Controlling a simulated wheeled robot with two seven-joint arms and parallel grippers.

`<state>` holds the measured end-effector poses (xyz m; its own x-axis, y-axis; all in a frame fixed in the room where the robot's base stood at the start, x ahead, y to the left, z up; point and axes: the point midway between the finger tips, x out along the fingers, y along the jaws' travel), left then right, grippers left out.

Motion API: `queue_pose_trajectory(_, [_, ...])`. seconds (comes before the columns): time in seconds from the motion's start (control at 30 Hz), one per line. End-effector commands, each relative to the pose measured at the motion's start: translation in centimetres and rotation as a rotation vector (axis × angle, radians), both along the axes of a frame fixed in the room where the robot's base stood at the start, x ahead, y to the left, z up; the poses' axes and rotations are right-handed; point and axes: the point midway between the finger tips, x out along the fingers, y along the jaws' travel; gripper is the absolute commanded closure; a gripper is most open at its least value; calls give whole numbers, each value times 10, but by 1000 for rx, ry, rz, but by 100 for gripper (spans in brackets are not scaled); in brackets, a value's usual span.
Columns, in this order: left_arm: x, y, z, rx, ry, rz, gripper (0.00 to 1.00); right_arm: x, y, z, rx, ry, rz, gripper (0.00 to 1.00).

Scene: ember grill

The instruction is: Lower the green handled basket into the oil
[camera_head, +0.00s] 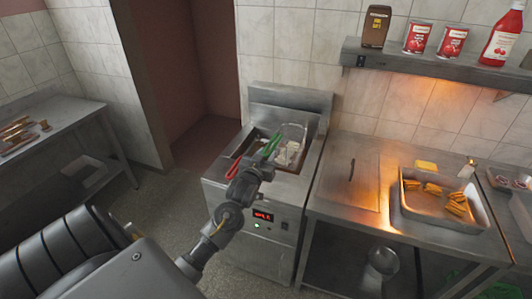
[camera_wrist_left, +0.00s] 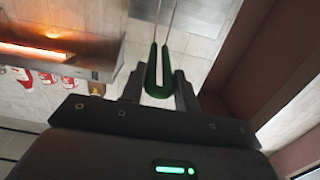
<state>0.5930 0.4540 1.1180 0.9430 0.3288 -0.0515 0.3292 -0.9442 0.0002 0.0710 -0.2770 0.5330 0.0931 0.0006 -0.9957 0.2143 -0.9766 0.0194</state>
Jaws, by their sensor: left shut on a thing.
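The fryer (camera_head: 262,205) stands against the back wall, with an open well at its top. A wire basket (camera_head: 291,146) with pale contents shows at the right of the well. The green handle (camera_head: 272,143) lies over the well, and it fills the middle of the left wrist view (camera_wrist_left: 159,72). My left gripper (camera_head: 258,162) is above the fryer's front edge, shut on the green handle. A red handle (camera_head: 236,164) lies to its left over the well. The gripper hides part of the well, and I cannot tell how deep the basket sits. My right gripper is out of view.
A steel counter (camera_head: 345,195) adjoins the fryer on the right, bearing a tray (camera_head: 468,228) of golden food. A shelf (camera_head: 400,61) with cans and bottles hangs above. A side table (camera_head: 62,128) stands at left. Open floor lies before the doorway.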

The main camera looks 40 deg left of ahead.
Motion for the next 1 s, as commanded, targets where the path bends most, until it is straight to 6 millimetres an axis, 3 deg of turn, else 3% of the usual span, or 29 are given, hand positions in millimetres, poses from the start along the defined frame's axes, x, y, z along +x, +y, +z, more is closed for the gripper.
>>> queue_pose_trajectory(0.03, [0,0,-12,2,-6,0,100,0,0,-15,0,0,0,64])
queue_pose_trajectory(0.33, [0,1,-52,2,-7,1,100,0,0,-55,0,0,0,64])
queue_pose_trajectory(1.0, [0,0,-135,2,-6,0,100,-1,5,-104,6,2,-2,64])
